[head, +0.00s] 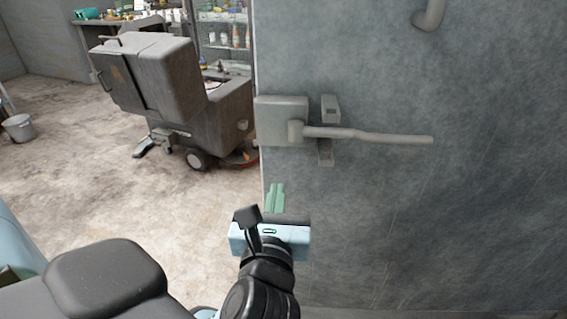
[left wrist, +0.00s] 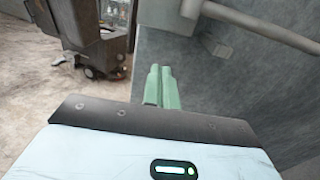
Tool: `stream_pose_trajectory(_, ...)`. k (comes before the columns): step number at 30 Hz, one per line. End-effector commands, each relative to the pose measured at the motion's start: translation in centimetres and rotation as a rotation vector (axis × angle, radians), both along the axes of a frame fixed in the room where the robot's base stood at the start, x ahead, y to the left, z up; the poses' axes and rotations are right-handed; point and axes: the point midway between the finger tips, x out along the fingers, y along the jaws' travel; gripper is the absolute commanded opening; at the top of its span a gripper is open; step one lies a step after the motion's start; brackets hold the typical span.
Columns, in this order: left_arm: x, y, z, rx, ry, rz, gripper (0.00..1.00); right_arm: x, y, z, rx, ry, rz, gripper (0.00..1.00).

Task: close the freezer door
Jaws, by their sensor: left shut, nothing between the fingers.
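The freezer door (head: 390,220) is a large grey scratched panel filling the right of the head view, its left edge upright near the middle. A latch with a long lever handle (head: 370,135) is mounted near that edge. My left gripper (head: 275,196) has green fingers, shut and empty, below the latch at the door's left edge. In the left wrist view the fingers (left wrist: 160,85) point toward the door (left wrist: 225,80), with the handle (left wrist: 265,22) above right. I cannot tell whether the fingers touch the door. My right gripper is not in view.
A grey wheeled floor machine (head: 165,85) stands on the floor left of the door. Behind it are shelves with bottles (head: 222,35). A bucket (head: 19,127) sits at the far left. The concrete floor (head: 90,190) between is clear.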

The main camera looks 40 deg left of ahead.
Motion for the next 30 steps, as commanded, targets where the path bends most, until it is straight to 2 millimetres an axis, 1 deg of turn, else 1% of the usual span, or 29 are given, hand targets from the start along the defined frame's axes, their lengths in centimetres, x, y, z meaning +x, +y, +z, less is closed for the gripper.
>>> stream_pose_trajectory(2,1.1,0.7,-0.1,0.003,-0.001,0.002,0.00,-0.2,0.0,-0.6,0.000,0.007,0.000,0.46)
stream_pose_trajectory(8,4.3,2.7,0.3,0.007,-0.003,0.002,0.00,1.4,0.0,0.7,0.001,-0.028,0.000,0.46)
stream_pose_trajectory(12,6.3,4.0,0.3,0.006,-0.001,0.003,0.00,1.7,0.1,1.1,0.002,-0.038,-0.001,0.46)
stream_pose_trajectory(15,7.4,4.6,0.3,0.005,-0.002,0.002,0.00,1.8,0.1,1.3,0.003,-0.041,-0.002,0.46)
stream_pose_trajectory(21,8.6,5.3,0.1,0.003,-0.001,0.001,0.00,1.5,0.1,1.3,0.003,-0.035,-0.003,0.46)
stream_pose_trajectory(30,8.7,5.4,0.0,0.001,0.001,0.001,0.00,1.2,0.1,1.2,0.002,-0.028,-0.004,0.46)
